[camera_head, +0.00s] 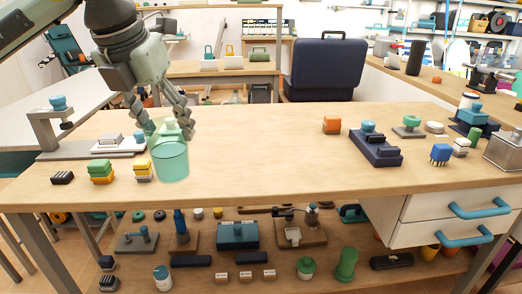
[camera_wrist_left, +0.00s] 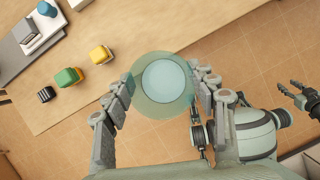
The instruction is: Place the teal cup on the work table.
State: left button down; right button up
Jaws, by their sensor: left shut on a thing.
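The teal cup (camera_head: 171,163) is a translucent, upright cup with a wide round body. My left gripper (camera_head: 168,130) is shut on it, its fingers on either side of the cup's upper part. In the left wrist view the cup (camera_wrist_left: 163,84) sits between the fingertips of the left gripper (camera_wrist_left: 161,90), over the table's front edge. The work table (camera_head: 270,160) is a long wooden top. I cannot tell whether the cup's base touches it. My right gripper (camera_wrist_left: 296,95) shows small at the right of the left wrist view, its fingers apart and empty.
Green, yellow and dark blocks (camera_head: 101,172) stand just left of the cup. A grey stand (camera_head: 55,125) is at the table's left end. The table's middle is clear.

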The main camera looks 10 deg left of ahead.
aim_at(259, 152)
jog(key=i, duration=0.85)
